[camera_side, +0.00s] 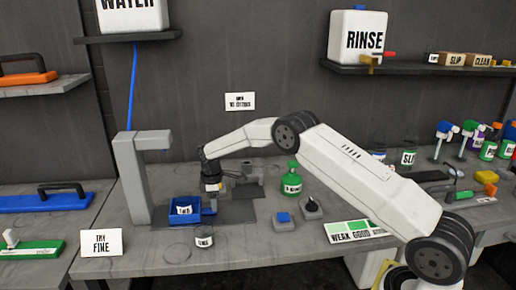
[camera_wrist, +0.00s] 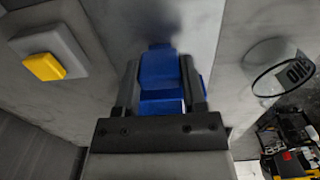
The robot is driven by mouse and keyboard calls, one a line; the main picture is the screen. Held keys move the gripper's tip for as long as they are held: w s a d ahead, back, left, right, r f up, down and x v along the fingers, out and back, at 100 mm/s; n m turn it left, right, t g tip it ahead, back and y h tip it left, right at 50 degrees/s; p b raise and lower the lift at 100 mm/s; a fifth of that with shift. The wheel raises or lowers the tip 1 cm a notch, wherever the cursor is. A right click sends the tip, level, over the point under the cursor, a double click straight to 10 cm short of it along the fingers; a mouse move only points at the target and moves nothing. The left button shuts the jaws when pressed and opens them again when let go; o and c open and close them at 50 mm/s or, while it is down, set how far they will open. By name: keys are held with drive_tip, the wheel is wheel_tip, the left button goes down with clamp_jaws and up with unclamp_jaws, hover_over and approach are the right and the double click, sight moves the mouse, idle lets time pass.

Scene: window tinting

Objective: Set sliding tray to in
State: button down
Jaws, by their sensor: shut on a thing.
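The sliding tray (camera_side: 178,217) is a blue open box with a white label, at the left of the bench beside a grey upright post in the side view. My gripper (camera_side: 211,201) points down at the tray's right end. In the wrist view my gripper (camera_wrist: 161,88) has its two dark fingers on either side of a blue part of the tray (camera_wrist: 158,66) and is shut on it. The fingers hide part of this blue piece, and the tray's far side is hard to make out from the wrist.
A clear labelled jar (camera_side: 204,241) stands in front of the tray; it also shows in the wrist view (camera_wrist: 268,73). A yellow button on a grey block (camera_wrist: 44,66) is at left there. A blue button block (camera_side: 284,220) and green bottle (camera_side: 291,184) stand to the right.

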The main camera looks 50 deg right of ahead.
sight(203, 210)
drive_tip(key=shift+w+a+r, duration=0.15)
drive_tip(key=shift+w+a, duration=1.2)
drive_tip(key=shift+w, duration=0.1)
drive_tip(key=shift+c, duration=0.8)
unclamp_jaws()
wheel_tip(203, 210, up, 8)
drive_tip(key=shift+s+a, duration=0.1)
drive_tip(key=shift+s, duration=0.05)
